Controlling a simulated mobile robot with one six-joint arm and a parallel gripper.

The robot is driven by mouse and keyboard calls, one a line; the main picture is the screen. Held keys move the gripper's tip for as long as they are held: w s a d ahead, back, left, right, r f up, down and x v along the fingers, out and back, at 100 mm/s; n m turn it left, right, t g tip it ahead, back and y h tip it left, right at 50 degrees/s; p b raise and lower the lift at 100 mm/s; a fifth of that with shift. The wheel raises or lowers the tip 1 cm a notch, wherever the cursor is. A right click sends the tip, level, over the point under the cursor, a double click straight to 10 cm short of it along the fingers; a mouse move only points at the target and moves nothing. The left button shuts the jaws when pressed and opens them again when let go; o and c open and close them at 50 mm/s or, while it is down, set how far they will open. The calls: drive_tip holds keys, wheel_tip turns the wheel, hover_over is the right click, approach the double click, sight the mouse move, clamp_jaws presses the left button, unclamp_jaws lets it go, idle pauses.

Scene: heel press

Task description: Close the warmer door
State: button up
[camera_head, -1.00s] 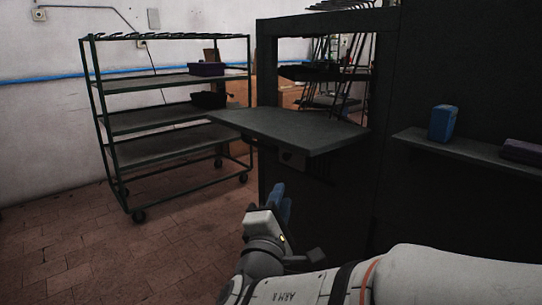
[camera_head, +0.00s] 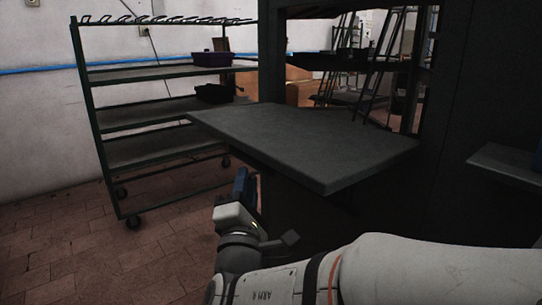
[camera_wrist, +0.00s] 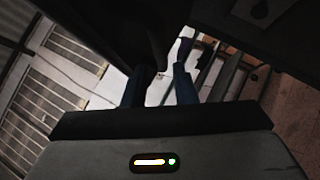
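The warmer door (camera_head: 300,140) looks like a flat dark grey panel, lying level and folded out below the opening of the dark cabinet (camera_head: 465,95). My gripper (camera_head: 243,183) points up just below the door's near left edge in the head view. I cannot tell whether it touches the panel. In the wrist view the two blue fingers of my gripper (camera_wrist: 159,78) stand apart with nothing seen between them. A large dark surface fills the top of the wrist view, probably the door's underside.
A green wheeled rack (camera_head: 110,130) with shelves stands at the left, holding a purple bin (camera_head: 212,59) and a black bin (camera_head: 214,93). A small shelf (camera_head: 508,163) juts from the cabinet at the right. Tiled floor (camera_head: 60,240) is clear at the lower left.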

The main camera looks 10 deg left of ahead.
sight(250, 161)
drive_tip(key=b+x, duration=0.1)
drive_tip(key=x, duration=0.5)
drive_tip(key=shift+w+d+r, duration=0.1)
drive_tip(key=shift+w+r, duration=0.05)
drive_tip(key=shift+w, duration=0.25)
drive_tip(key=shift+s, duration=0.1)
clamp_jaws()
